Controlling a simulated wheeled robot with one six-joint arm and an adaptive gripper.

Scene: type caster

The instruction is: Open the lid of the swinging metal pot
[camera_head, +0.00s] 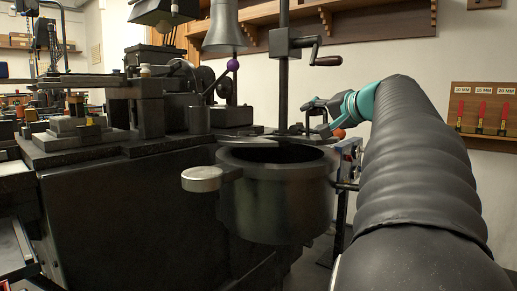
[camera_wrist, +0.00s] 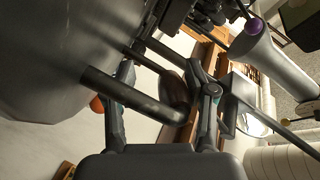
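The dark metal pot (camera_head: 278,200) hangs in the middle of the head view, with its dark opening showing at the top. A flat dark disc, seemingly its lid (camera_head: 290,138), lies at the back of the rim. My gripper (camera_head: 318,108) is above the far right side of the rim. In the wrist view my gripper (camera_wrist: 160,75) has its two fingers spread wide. A dark rounded bar (camera_wrist: 130,95) crosses the view between the fingers; contact cannot be told. A large grey curved surface (camera_wrist: 50,60) fills the upper left, possibly the lid or pot.
A round silver-topped knob (camera_head: 201,178) sticks out left of the pot. A vertical post with a hand crank (camera_head: 310,45) rises behind the pot. A grey funnel-shaped part (camera_head: 224,28) and a purple ball (camera_head: 233,65) stand nearby. The black machine (camera_head: 130,210) fills the left.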

